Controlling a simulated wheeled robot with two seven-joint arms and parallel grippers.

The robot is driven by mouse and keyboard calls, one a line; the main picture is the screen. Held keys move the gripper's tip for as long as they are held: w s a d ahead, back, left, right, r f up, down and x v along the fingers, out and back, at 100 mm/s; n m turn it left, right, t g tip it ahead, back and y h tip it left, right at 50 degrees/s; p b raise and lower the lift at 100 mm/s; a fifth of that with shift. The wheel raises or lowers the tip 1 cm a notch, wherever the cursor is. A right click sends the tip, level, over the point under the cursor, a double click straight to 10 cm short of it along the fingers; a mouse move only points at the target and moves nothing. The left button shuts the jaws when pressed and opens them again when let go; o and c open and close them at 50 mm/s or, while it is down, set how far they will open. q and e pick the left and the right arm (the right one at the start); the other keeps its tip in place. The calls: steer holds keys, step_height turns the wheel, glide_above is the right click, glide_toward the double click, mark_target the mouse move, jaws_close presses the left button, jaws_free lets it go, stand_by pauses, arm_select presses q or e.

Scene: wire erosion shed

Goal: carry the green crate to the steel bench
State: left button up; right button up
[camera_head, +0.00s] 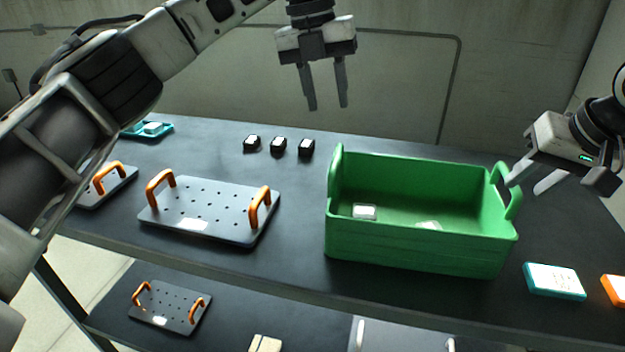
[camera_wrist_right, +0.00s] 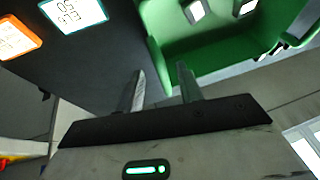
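The green crate (camera_head: 420,245) stands upright on a dark shelf top (camera_head: 290,262), with a raised handle at each end and a few small pale items inside. It also shows in the right wrist view (camera_wrist_right: 205,52). My left gripper (camera_head: 327,104) is open and empty, high above the shelf, behind and left of the crate. My right gripper (camera_head: 543,187) is open at the crate's right end, its fingers close to the right handle (camera_head: 507,190). I cannot make out a steel bench.
A perforated plate with orange handles (camera_head: 212,208) lies left of the crate, and another (camera_head: 104,186) further left. Small black blocks (camera_head: 278,147) sit behind. A teal-edged box (camera_head: 554,281) and an orange one (camera_head: 615,290) lie right of the crate. A lower shelf holds another plate (camera_head: 170,306).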

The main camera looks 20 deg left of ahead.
steer(key=v, duration=0.7)
steer(key=shift+s+r, duration=0.15)
steer(key=shift+r, duration=0.2)
steer(key=shift+d+f, duration=0.1)
